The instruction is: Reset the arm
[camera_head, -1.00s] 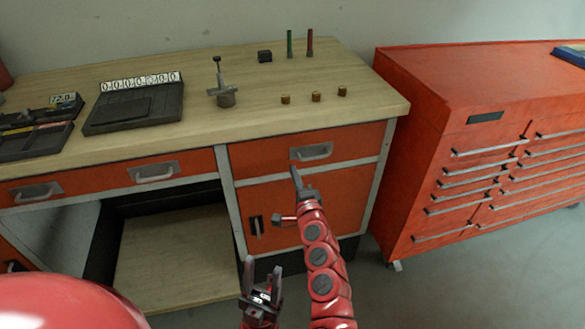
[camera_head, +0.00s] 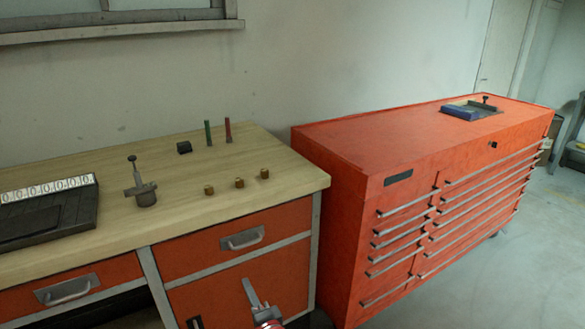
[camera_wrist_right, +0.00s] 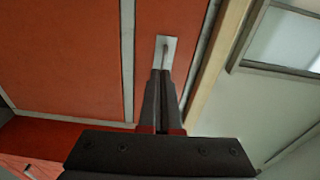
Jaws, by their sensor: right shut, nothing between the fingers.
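My right gripper (camera_head: 250,287) shows at the bottom of the head view, in front of the workbench's lower red door. Its fingers are shut with nothing between them, and most of the arm is below the picture. My left gripper is not in view.
The wooden workbench (camera_head: 270,195) holds three small brass pieces (camera_head: 239,183), a green stick (camera_head: 208,133), a red stick (camera_head: 228,130), a black box (camera_head: 184,147) and a dark numbered case (camera_head: 55,215). A red tool cabinet (camera_head: 340,150) stands right, with clear floor (camera_head: 500,265) beyond.

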